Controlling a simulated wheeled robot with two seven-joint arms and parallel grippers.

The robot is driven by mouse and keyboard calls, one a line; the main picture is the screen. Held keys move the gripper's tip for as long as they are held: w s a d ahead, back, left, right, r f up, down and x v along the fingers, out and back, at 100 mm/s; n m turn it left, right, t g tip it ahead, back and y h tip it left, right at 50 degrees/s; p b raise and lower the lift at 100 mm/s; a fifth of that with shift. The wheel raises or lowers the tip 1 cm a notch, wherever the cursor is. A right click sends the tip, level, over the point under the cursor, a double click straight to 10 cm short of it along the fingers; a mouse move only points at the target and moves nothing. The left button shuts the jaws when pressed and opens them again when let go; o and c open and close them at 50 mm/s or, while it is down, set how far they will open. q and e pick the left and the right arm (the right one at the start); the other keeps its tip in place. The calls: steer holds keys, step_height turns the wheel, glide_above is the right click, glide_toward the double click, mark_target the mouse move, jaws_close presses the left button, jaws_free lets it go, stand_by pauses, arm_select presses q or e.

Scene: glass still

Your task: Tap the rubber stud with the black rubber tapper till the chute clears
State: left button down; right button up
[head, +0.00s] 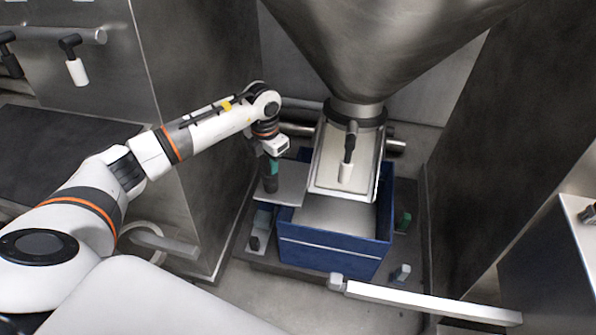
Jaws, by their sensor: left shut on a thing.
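My left gripper (273,155) is shut on a tool with a teal band and a dark lower end (270,184), which looks like the black rubber tapper. It hangs nearly upright beside the left side of the blue bin, above a grey plate. The sloped metal chute (327,160) comes down from under the hopper into the bin. A black bent fitting with a white tip (346,172) shows in front of the chute; I cannot tell whether it is the rubber stud. My right gripper is not in view.
The blue bin (330,258) under the chute holds pale material. The large steel hopper (365,50) hangs above. Steel walls stand left and right. A white bar (430,302) crosses at front right. Black and white pieces (76,72) hang from a rail at far left.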

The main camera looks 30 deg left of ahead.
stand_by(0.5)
arm_select(q)
steer(key=shift+r+p, duration=0.75)
steer(key=shift+r, duration=0.4)
steer(key=shift+f, duration=0.2)
step_height(320, 180, down, 4)
steer(key=b, duration=0.3)
steer(key=shift+f+b, duration=0.15)
steer(key=shift+b, duration=0.2)
steer(key=shift+r+p, duration=0.9)
steer(key=shift+r, duration=0.2)
